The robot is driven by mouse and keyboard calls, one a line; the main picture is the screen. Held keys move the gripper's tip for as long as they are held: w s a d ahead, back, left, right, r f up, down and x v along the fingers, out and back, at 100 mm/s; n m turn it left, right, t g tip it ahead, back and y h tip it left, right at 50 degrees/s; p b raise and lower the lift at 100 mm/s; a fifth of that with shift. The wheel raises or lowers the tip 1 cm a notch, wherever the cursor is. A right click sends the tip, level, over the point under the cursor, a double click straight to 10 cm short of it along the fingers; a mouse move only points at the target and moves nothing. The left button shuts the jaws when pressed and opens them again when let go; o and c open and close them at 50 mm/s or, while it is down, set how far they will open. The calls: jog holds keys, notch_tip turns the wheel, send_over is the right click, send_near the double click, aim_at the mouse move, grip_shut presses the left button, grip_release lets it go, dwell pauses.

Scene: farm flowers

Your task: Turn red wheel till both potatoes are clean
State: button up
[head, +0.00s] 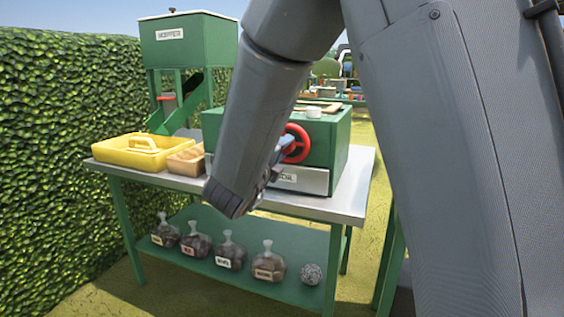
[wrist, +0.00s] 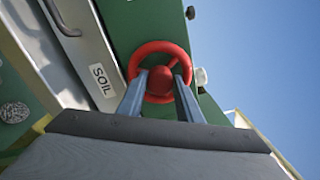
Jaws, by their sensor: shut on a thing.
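The red wheel (head: 295,143) is on the front of a green machine (head: 325,140) that stands on the metal-topped table. My gripper (head: 283,146) is at the wheel, partly hidden behind my own arm in the head view. In the wrist view the red wheel (wrist: 160,62) is seen face on, and my gripper (wrist: 160,75) has its two fingers on either side of the wheel's red hub, shut on it. No potatoes can be made out in either view.
A yellow tray (head: 120,152) and a wooden box (head: 186,160) stand left on the table (head: 350,200). A green hopper (head: 190,45) rises behind. Several labelled bags and a speckled ball (head: 311,274) sit on the lower shelf. A hedge (head: 50,150) borders the left.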

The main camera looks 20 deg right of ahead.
jog(key=m+b, duration=0.6)
jog(key=b, duration=0.1)
jog(key=shift+f+b, duration=0.15)
jog(key=shift+b, duration=0.2)
jog(key=shift+m, duration=0.3)
jog(key=o, duration=1)
jog(key=shift+o, duration=0.2)
jog(key=v, duration=0.8)
jog(key=shift+p, duration=0.45)
